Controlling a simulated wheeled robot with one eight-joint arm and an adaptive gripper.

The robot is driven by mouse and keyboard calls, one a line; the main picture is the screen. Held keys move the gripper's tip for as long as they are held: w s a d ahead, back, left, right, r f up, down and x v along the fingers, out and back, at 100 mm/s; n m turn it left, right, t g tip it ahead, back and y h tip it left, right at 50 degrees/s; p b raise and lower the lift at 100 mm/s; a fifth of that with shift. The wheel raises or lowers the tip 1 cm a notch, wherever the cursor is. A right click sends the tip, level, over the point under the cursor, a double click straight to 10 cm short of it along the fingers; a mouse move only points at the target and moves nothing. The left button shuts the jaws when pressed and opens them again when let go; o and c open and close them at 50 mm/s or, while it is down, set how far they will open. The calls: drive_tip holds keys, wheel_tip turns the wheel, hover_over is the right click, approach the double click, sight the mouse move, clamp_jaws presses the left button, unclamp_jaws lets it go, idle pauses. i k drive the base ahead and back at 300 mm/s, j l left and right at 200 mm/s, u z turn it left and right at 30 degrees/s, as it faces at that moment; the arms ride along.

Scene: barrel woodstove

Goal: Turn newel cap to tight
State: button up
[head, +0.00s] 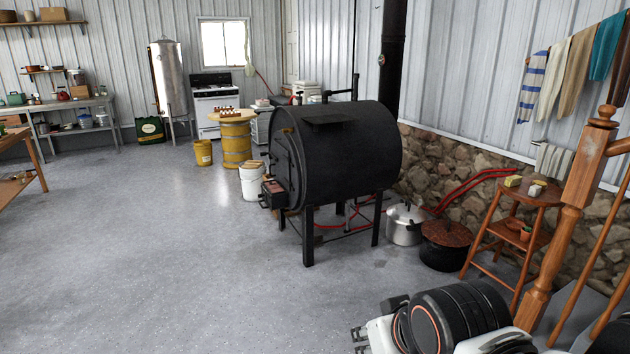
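The newel cap (606,113) is a turned wooden ball-shaped finial on top of the brown newel post (571,215) at the right. It appears upright on the post; whether it is loose or tight cannot be seen. My gripper (358,341) is at the bottom edge, left of and well below the cap and apart from it. Its two dark fingers point left with a gap between them and nothing visible in it. The lower part of the gripper is cut off by the frame edge.
A wooden handrail (618,146) and balusters adjoin the post. The black barrel stove (340,150) stands mid-room. The floor at left is clear.

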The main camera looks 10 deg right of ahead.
sight(606, 112)
drive_tip(key=i+l+z, duration=0.2)
drive_tip(key=i+z, duration=0.75)
drive_tip(key=i, duration=0.25)
